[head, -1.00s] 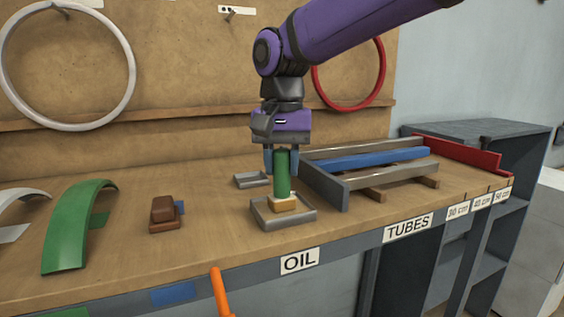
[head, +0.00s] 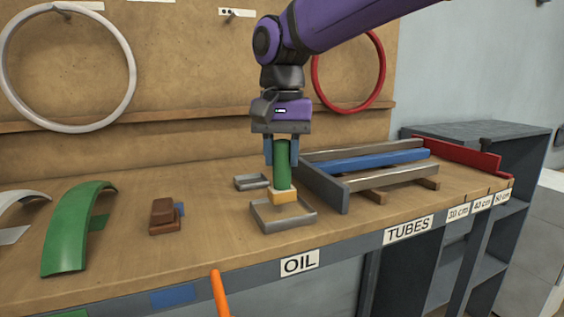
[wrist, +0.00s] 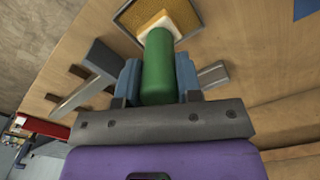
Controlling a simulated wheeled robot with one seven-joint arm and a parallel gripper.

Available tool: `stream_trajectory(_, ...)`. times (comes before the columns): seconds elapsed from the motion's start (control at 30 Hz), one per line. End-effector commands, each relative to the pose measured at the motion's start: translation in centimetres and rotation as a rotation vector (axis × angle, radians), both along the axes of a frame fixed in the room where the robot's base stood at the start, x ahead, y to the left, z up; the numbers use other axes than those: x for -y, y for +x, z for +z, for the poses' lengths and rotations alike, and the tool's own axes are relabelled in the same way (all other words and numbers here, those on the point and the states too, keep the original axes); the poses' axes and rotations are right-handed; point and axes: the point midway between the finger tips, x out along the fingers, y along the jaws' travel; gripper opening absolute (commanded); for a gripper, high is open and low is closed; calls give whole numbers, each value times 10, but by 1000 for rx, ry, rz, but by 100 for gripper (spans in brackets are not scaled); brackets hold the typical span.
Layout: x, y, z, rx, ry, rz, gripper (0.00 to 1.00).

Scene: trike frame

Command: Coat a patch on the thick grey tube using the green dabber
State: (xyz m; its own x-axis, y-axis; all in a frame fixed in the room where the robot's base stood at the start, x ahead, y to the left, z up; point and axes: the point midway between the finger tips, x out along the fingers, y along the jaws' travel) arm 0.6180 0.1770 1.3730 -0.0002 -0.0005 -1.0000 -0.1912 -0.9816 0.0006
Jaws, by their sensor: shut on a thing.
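My gripper (head: 282,152) is shut on the green dabber (head: 283,172) and holds it upright. The dabber's yellowish pad (head: 284,196) points down, just above or over the shallow grey oil tray (head: 302,222) by the OIL label. In the wrist view the green handle (wrist: 157,72) sits between the two blue fingers, with the pad (wrist: 163,22) over the tray (wrist: 128,14). Two grey tubes lie in the rack at the right: a front one (head: 392,177) and a back one (head: 350,150). I cannot tell surely which is thicker.
A blue tube (head: 370,158) lies between the grey ones. The rack's dark end board (head: 324,186) stands close right of the dabber. The front bench between is clear.

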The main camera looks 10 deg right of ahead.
Motion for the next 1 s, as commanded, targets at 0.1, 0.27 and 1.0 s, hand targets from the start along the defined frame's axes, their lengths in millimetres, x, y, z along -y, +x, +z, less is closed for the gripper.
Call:
stream_trajectory(0.1, 0, 0, 9, 1, 1, 0, 9)
stream_trajectory(0.27, 0, 0, 20, 1, 1, 0, 9)
stream_trajectory(1.0, 0, 0, 49, 1, 1, 0, 9)
